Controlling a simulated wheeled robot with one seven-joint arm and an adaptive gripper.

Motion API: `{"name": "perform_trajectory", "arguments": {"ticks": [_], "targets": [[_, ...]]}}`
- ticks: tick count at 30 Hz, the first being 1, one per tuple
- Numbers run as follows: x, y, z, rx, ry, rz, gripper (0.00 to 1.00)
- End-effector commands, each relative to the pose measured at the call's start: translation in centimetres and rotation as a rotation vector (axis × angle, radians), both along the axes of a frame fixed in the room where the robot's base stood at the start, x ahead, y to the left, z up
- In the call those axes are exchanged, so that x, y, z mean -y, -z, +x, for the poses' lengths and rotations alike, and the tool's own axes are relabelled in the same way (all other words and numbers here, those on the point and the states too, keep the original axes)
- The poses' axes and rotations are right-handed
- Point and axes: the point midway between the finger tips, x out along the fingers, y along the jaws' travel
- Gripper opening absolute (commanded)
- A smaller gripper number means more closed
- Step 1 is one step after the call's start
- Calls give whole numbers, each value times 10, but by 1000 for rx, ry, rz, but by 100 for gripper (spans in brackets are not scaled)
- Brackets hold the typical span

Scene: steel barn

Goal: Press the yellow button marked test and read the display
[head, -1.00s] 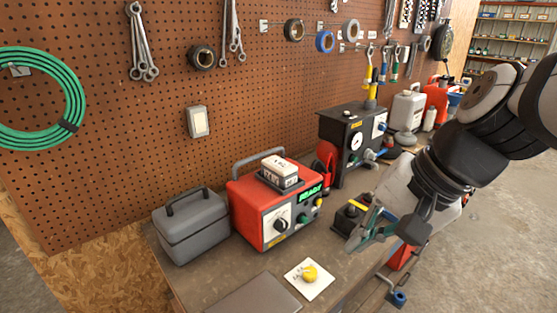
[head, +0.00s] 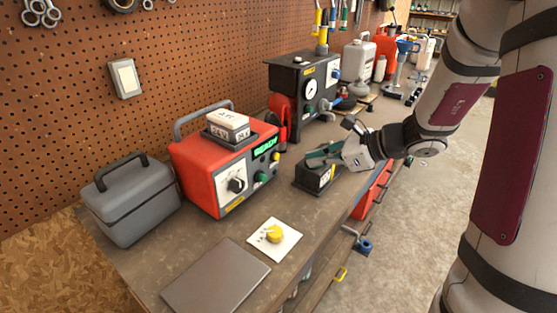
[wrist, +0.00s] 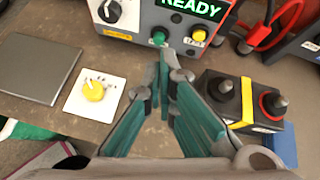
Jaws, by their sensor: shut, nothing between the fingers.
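The red tester (head: 205,182) stands on the bench. Its lit green display (head: 265,146) reads READY, clearly legible in the wrist view (wrist: 192,7). The yellow button (wrist: 198,34) is on its front at the right, below the display, with a small label under it too small to read surely; it also shows in the head view (head: 275,157). A green button (wrist: 159,37) sits left of it. My gripper (wrist: 165,62) is shut and empty, its tips in front of the panel, apart from the yellow button.
A black battery (wrist: 242,100) with a yellow band stands right of my fingers. A yellow knob (head: 274,234) on a white card and a grey plate (head: 216,277) lie in front. A grey case (head: 132,200) is left of the tester, and a black gauge unit (head: 302,95) behind right.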

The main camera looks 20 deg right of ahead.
Motion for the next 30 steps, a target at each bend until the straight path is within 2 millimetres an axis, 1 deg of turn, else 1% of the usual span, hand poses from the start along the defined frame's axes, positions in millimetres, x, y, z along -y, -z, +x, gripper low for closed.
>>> {"name": "perform_trajectory", "arguments": {"ticks": [1, 3, 6, 10, 23, 26, 30], "targets": [[10, 13, 8, -17, 48, 32, 0], [21, 23, 16, -32, 108, 72, 0], [33, 33, 23, -47, 168, 109, 0], [40, 39, 27, -56, 206, 134, 0], [40, 41, 30, -56, 210, 136, 0], [35, 45, 36, -56, 208, 135, 0], [23, 57, 52, -57, 207, 137, 0]]}}
